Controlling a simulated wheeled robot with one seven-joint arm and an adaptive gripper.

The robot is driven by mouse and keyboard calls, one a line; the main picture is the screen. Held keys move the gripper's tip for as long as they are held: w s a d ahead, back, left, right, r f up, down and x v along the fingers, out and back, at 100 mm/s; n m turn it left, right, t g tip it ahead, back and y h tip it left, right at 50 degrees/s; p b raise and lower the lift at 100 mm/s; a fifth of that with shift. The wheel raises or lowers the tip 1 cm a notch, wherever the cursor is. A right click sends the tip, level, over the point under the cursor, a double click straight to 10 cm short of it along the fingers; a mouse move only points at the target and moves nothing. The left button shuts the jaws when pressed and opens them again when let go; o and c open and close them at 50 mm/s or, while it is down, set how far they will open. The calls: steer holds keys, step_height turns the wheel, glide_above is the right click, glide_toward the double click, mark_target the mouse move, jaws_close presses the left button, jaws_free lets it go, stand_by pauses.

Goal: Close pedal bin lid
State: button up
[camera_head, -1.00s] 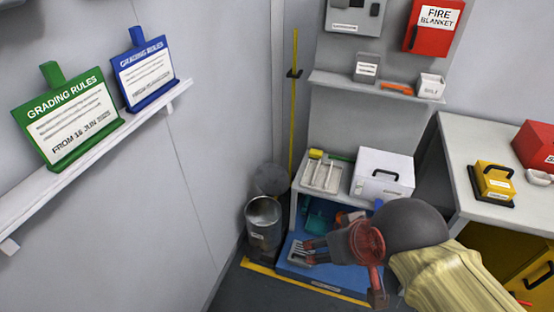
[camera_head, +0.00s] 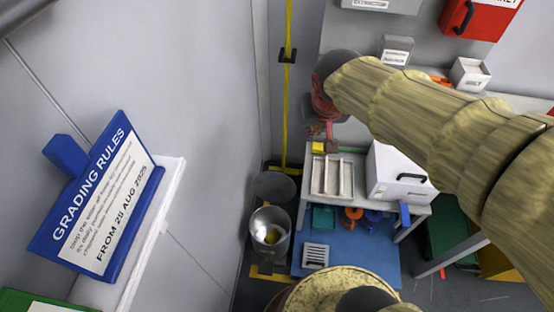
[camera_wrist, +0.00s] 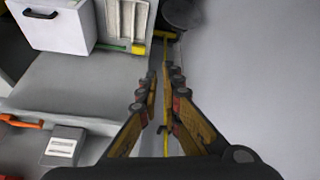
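The grey metal pedal bin (camera_head: 270,234) stands on the floor in the corner, left of the bench. Its dark round lid (camera_head: 274,187) is open, raised behind the rim, and something yellow shows inside the bin. In the wrist view a dark round shape, apparently the lid (camera_wrist: 183,13), is cut by the top edge. My gripper (camera_wrist: 163,90) is open and empty, its fingers apart with the yellow pole showing beyond the gap. In the head view my gripper (camera_head: 322,122) is above the back of the bench, up and right of the bin, not touching it; its fingers are partly hidden.
A yellow pole (camera_head: 287,90) stands in the corner behind the lid. The low bench (camera_head: 345,200) carries a divided tray (camera_head: 332,178) and a white box (camera_head: 395,172). A blue mat (camera_head: 360,255) lies below. A wall shelf (camera_head: 140,235) with rule signs is at left.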

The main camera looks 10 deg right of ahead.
steer(key=shift+m+h, duration=0.3)
steer(key=shift+m, duration=0.1)
steer(key=w, duration=0.2)
steer(key=w+f+p, duration=0.1)
steer(key=w, duration=0.2)
steer(key=w+p, duration=0.1)
steer(key=w, duration=0.2)
steer(key=shift+w+d+f, duration=0.15)
steer(key=shift+w+d, duration=0.05)
steer(key=shift+d, duration=0.15)
jaws_close()
steer(key=w+f+m+g+p, duration=0.1)
steer(key=w+f+p, duration=0.5)
steer(key=w+f, duration=0.85)
steer(key=w+a+f+p, duration=0.1)
steer(key=w+f+p, duration=0.1)
steer(key=f, duration=1.6)
steer(key=w+a+f+m+g+p, duration=0.1)
steer(key=w+a+f+p, duration=0.1)
steer(key=f, duration=1.6)
steer(key=shift+w+a+p, duration=0.2)
steer(key=shift+w+p, duration=0.15)
steer(key=shift+p, duration=0.1)
steer(key=shift+a, duration=0.1)
